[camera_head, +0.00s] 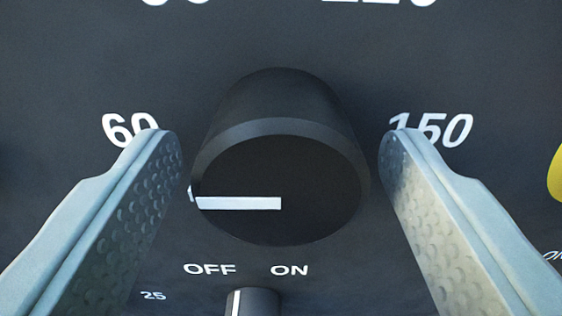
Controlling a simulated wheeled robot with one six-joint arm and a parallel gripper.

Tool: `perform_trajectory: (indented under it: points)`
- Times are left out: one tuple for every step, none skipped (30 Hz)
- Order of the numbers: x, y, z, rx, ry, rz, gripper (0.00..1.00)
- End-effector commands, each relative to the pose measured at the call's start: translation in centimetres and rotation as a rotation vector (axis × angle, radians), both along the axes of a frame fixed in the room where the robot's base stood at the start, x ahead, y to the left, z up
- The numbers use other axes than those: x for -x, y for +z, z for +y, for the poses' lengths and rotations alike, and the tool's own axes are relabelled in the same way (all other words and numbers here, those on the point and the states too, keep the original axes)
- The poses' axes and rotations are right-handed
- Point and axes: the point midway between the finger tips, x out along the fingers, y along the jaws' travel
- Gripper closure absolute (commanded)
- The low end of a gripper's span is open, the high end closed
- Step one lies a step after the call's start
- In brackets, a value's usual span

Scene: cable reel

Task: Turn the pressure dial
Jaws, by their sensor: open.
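The pressure dial (300,170) is a large black round knob in the middle of the view, on a dark panel. Its white pointer line runs from the knob's centre to its left edge, on the side of the "60" label (130,129). The "150" label (431,129) is at right. My gripper (278,150) is open, with one grey finger on each side of the dial. A gap shows between each finger and the knob, so neither appears to touch it. The fingers partly cover both labels.
A smaller knob (255,302) with a white line sits below the dial, under the "OFF" and "ON" labels, cut off by the bottom edge. A yellow part (556,175) shows at the right edge.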

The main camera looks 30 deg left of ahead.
Motion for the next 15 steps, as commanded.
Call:
perform_trajectory:
  points:
    - [0.01,-0.01,-0.01,0.0,0.0,0.0,0.36]
    - [0.01,-0.01,-0.01,0.0,0.0,0.0,0.4]
    - [0.01,-0.01,-0.01,0.0,0.0,0.0,0.47]
    - [0.01,-0.01,0.0,0.0,0.0,0.0,0.53]
    - [0.01,-0.02,0.0,0.0,0.0,0.0,0.59]
    - [0.01,-0.02,0.0,0.0,0.0,0.0,0.67]
    - [0.01,-0.02,0.0,0.0,0.0,0.0,0.73]
    - [0.02,-0.02,0.0,0.0,0.0,0.0,0.79]
    - [0.02,-0.02,0.0,0.0,0.0,0.0,0.8]
    - [0.02,-0.02,0.0,0.0,0.0,0.0,0.8]
    - [0.02,-0.02,0.0,-0.001,0.0,0.001,0.8]
    - [0.02,-0.02,0.0,-0.002,0.0,0.001,0.8]
    - [0.02,-0.02,0.0,-0.003,0.0,0.002,0.8]
    - [0.02,-0.02,0.0,-0.006,0.0,0.004,0.8]
    - [0.02,-0.02,0.0,-0.01,0.0,0.006,0.8]
